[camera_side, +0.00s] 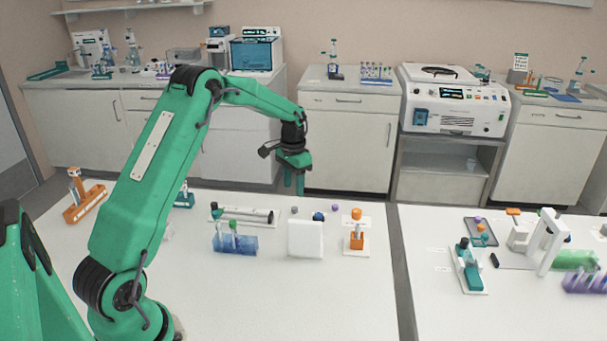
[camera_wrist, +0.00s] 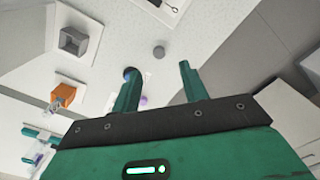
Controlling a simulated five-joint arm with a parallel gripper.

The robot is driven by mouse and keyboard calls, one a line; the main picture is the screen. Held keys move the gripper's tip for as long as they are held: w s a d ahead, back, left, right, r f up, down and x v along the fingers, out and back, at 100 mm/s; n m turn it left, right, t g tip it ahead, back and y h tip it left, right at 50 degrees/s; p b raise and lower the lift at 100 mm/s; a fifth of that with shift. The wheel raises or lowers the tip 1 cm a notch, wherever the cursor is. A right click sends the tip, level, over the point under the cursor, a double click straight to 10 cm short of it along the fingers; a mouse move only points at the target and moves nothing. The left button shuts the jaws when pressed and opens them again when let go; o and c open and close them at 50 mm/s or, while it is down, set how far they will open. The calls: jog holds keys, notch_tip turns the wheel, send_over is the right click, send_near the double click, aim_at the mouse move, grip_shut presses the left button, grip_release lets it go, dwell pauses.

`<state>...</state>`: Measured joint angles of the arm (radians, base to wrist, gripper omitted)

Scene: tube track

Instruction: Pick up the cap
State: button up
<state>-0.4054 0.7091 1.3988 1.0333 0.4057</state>
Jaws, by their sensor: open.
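Several small loose caps lie on the white table below my gripper (camera_side: 293,188). In the side view there are a grey cap (camera_side: 294,209), a dark blue cap (camera_side: 319,216) and a purple cap (camera_side: 335,208). I cannot tell which one the task means. My gripper points down above the table, behind these caps, with its jaws empty. In the wrist view the two green fingers (camera_wrist: 157,85) stand apart. The grey cap (camera_wrist: 159,52) shows beyond and between the fingertips. The blue cap (camera_wrist: 130,73) is partly hidden by the left finger, and the purple cap (camera_wrist: 143,100) is beside that finger.
A gap (camera_side: 403,270) separates this table from the right one. The front of the table is clear.

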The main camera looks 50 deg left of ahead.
aim_at(294, 208)
jog(key=shift+f, duration=1.05)
jog(key=shift+f, duration=0.15)
jog(key=shift+d+f, duration=0.1)
jog(key=shift+f, duration=2.4)
jog(key=shift+c, duration=0.2)
jog(key=c, duration=0.8)
